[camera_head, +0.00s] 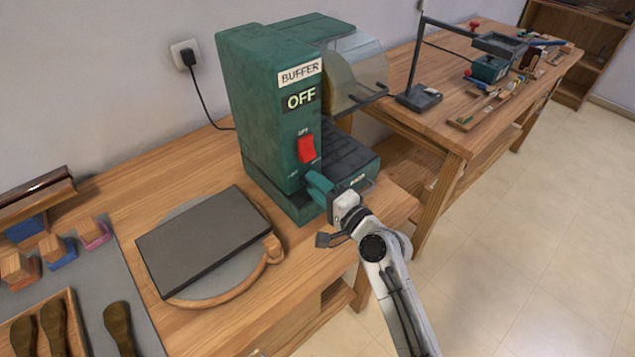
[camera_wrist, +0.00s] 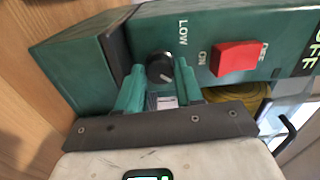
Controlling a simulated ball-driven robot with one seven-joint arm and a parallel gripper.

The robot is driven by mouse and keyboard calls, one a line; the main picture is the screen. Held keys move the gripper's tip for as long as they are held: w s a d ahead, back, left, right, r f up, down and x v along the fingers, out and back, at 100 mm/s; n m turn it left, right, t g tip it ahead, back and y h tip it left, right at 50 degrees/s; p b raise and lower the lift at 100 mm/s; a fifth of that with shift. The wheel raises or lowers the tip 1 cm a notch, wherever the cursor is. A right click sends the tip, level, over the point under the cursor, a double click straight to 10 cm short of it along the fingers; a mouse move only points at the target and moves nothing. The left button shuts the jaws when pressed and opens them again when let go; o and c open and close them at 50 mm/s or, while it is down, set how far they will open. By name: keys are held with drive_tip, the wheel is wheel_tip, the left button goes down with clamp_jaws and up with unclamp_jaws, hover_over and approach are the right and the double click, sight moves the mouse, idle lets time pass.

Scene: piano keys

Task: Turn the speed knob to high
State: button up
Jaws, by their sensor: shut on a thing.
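The green buffer machine (camera_head: 262,115) stands on the wooden bench, and its display reads OFF. The speed knob (camera_wrist: 160,68) is a small round black dial with a pale pointer line, on the green front panel near the word LOW. In the wrist view, my gripper (camera_wrist: 160,70) has one green finger on each side of the knob and is shut on it. In the head view, my gripper (camera_head: 318,186) is at the lower front of the machine and hides the knob. The word for the high setting cannot be read.
A red rocker switch (camera_head: 306,149) is above my gripper, close beside the knob; it also shows in the wrist view (camera_wrist: 236,57). A dark slab (camera_head: 205,240) lies on a round board left of the machine. A clear shield (camera_head: 355,75) is behind.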

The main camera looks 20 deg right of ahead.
drive_tip(key=shift+d+m, duration=0.1)
drive_tip(key=shift+m, duration=0.3)
drive_tip(key=o, duration=1)
drive_tip(key=shift+o, duration=0.2)
drive_tip(key=shift+f, duration=0.1)
